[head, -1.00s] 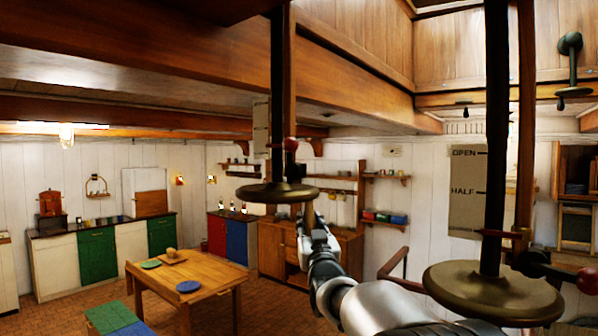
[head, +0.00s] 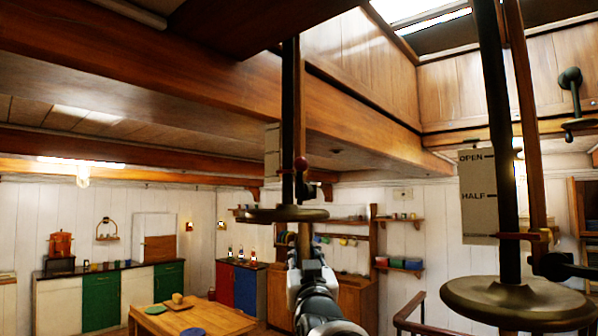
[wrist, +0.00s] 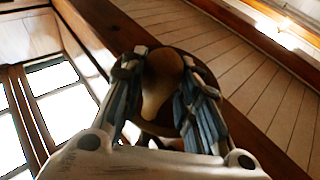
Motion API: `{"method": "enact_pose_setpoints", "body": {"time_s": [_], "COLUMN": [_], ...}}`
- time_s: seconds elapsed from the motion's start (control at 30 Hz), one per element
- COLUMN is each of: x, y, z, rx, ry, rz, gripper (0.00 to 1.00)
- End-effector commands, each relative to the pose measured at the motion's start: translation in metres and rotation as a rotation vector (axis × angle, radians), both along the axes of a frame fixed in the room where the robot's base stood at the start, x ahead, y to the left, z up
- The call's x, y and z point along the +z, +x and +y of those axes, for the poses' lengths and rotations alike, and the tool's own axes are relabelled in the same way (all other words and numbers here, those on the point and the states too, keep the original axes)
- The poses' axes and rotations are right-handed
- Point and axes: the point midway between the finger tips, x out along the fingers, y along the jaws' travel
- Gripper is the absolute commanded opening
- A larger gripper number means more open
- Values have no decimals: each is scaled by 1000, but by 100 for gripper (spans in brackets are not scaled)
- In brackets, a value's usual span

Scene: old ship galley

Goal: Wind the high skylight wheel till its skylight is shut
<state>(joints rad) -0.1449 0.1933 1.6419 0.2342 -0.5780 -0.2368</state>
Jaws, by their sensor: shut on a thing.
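Two brass wheels hang on dark vertical shafts: a farther one (head: 262,215) left of centre and a nearer one (head: 518,303) at the lower right. My gripper (head: 304,238) is raised just under the right side of the farther wheel. In the wrist view its fingers (wrist: 165,92) are shut around a tan knob-like handle (wrist: 163,75), with the dark round wheel behind it. The skylight (head: 415,15) shows at the top as a bright gap beside a dark frame. I cannot tell which wheel works it.
The farther shaft has a pale plate (head: 272,150), unreadable here. A wooden beam (head: 200,80) runs overhead. A table (head: 190,321) stands below left, a railing (head: 408,312) below right.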

Motion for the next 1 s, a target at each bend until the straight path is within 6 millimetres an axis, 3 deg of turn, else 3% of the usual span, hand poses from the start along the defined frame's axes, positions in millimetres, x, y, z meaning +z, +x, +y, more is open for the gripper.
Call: {"method": "enact_pose_setpoints", "body": {"time_s": [0.03,0.2,0.53,0.8,1.0], "x": [3,5,3,6,3], "y": [-2,-5,-5,16,18], "z": [16,43,45,79,82], "rx": [10,9,1,2,0], "ry": [0,1,0,2,1], "rz": [-3,-5,-4,-4,-5], "gripper": [4,4,4,4,4]}}
